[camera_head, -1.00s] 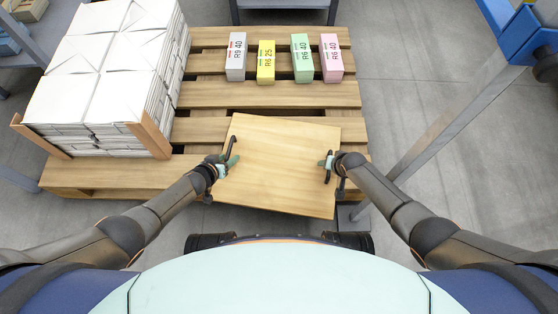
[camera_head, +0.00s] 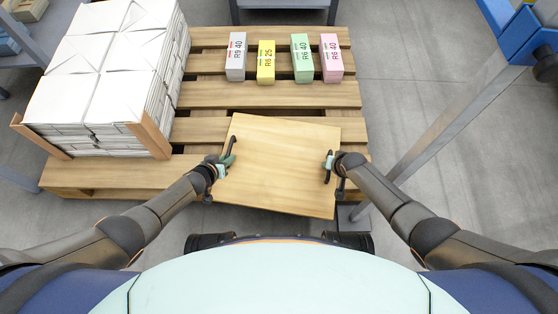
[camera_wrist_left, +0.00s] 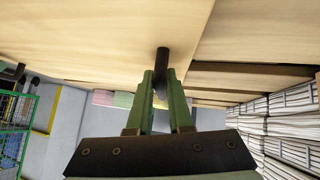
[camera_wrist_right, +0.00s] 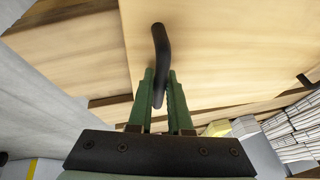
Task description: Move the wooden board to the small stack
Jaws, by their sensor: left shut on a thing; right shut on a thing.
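The wooden board (camera_head: 280,165) is a pale square panel with a black handle on each side. In the head view it is in front of me, slightly turned, over the near edge of the pallet. My left gripper (camera_head: 228,163) is shut on the board's left handle; the left wrist view shows the black handle (camera_wrist_left: 162,62) between the fingers. My right gripper (camera_head: 329,163) is shut on the right handle, and the right wrist view shows that handle (camera_wrist_right: 160,50) between its fingers. A row of small blocks, grey (camera_head: 236,57), yellow (camera_head: 266,62), green (camera_head: 302,58) and pink (camera_head: 332,58), stands on the pallet.
A tall stack of white paper bundles (camera_head: 105,75) with wooden corner posts stands on the left of the wooden pallet (camera_head: 270,94). A grey metal post (camera_head: 450,120) and blue frame (camera_head: 515,35) are at the right. The pallet slats between board and blocks are clear.

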